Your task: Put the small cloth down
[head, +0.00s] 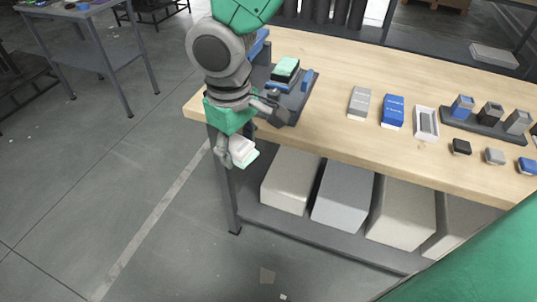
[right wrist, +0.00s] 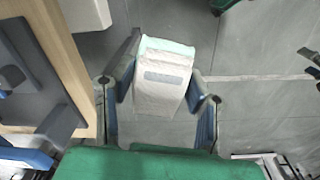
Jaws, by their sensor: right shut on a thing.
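The small cloth (head: 243,152) is a folded white piece with a pale mint layer and a grey patch on its face. My right gripper (head: 236,148) is shut on it, just off the table's left front corner, over the floor. In the right wrist view the cloth (right wrist: 163,90) sits between the two fingers of the gripper (right wrist: 163,80), with floor behind it. The wooden table (head: 330,80) lies to the right of the gripper in the head view. My left gripper is not in view.
A dark tray (head: 302,110) with a stack of mint and dark pads (head: 286,69) stands near the table's left end. A grey box (head: 359,102), a blue box (head: 393,111) and a white framed item (head: 425,122) stand further right. Large bins (head: 342,195) fill the lower shelf. Bare wood lies between tray and boxes.

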